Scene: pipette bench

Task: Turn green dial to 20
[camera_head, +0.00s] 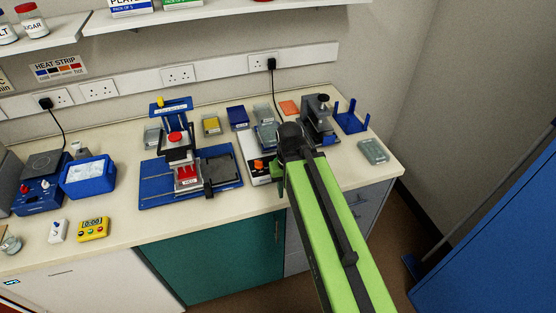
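I cannot make out a green dial in the head view. A white device (257,174) with an orange knob (258,165) stands near the front of the bench, partly hidden by my arm. My gripper (289,138) is at the far end of my green arm, over the bench just right of this device. Its fingers are not clear, so I cannot tell whether it is open or shut, or whether it touches anything.
A blue stand with a red-topped press (183,150) is left of my gripper. A grey device (319,118) and a blue rack (351,121) stand behind and to the right. A grey box (373,151) sits near the right bench edge. A shelf (230,15) hangs above.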

